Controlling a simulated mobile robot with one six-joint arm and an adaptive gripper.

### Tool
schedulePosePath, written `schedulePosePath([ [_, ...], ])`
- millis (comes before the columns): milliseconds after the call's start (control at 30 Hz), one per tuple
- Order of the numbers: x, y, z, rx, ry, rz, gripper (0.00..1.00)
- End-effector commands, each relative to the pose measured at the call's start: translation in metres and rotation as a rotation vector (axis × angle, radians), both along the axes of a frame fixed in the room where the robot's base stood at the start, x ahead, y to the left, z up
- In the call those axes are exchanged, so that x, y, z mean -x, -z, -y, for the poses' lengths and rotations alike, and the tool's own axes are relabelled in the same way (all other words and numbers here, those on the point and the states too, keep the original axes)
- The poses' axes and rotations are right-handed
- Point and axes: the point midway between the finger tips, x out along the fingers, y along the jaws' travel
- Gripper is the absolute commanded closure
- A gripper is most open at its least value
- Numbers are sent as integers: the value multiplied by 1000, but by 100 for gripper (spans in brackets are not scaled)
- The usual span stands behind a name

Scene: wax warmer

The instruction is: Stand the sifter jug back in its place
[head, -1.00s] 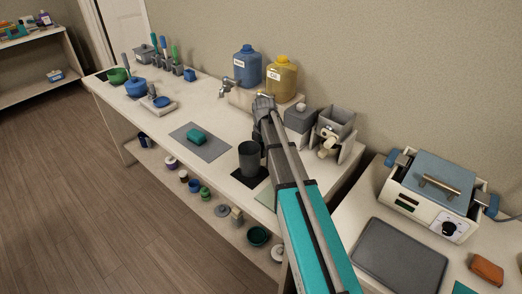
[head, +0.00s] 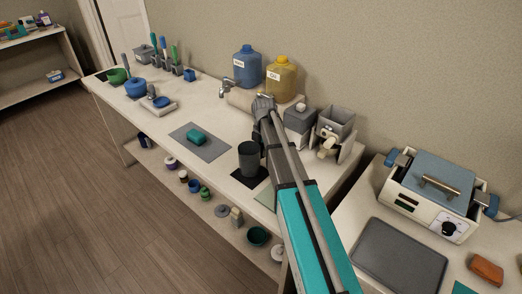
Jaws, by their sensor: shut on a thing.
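My gripper (head: 263,103) is at the far end of my teal and grey arm, over the back of the long white bench, in front of the jug-like containers there. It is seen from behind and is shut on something. The held thing is hidden by the gripper, so I cannot tell its shape or whether it is upright. A dark grey cup-shaped vessel (head: 249,160) stands upright on a black mat (head: 247,182) left of my arm, apart from the gripper. I cannot make out for certain which thing is the sifter jug.
A blue container (head: 247,66) and a yellow one (head: 280,77) stand behind the gripper. A lidded grey box (head: 299,118) and a dispenser (head: 333,130) are close on the right.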

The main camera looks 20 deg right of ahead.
Motion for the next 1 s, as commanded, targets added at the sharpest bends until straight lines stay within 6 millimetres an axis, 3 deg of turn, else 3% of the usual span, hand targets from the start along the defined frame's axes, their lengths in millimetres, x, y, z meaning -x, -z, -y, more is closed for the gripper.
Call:
schedulePosePath([
  [1000,0,7,0,0,0,0,100],
])
